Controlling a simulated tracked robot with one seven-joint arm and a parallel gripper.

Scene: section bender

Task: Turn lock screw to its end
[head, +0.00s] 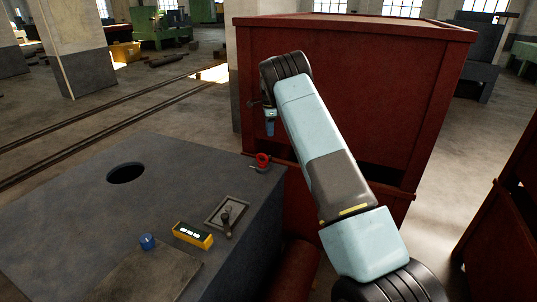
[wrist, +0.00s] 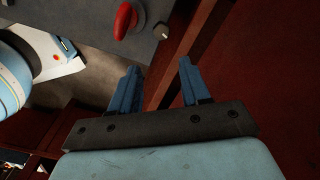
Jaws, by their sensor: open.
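A red-handled part (head: 263,159), which may be the lock screw, stands near the far right corner of the grey machine top. In the wrist view the red handle (wrist: 124,20) shows at the top, with a small dark knob (wrist: 160,31) to its right. I cannot tell for sure which of them is the lock screw. My gripper (wrist: 158,82) is open and empty, its two blue fingers apart. It touches neither part. In the head view my gripper (head: 269,127) hangs above and beyond the red-handled part, partly hidden by my wrist.
The grey machine top (head: 70,200) has a round hole (head: 126,173). On it are a square plate with a lever (head: 227,213), a yellow box with a display (head: 193,235) and a blue knob (head: 147,242). A large red cabinet (head: 350,90) stands close behind my arm.

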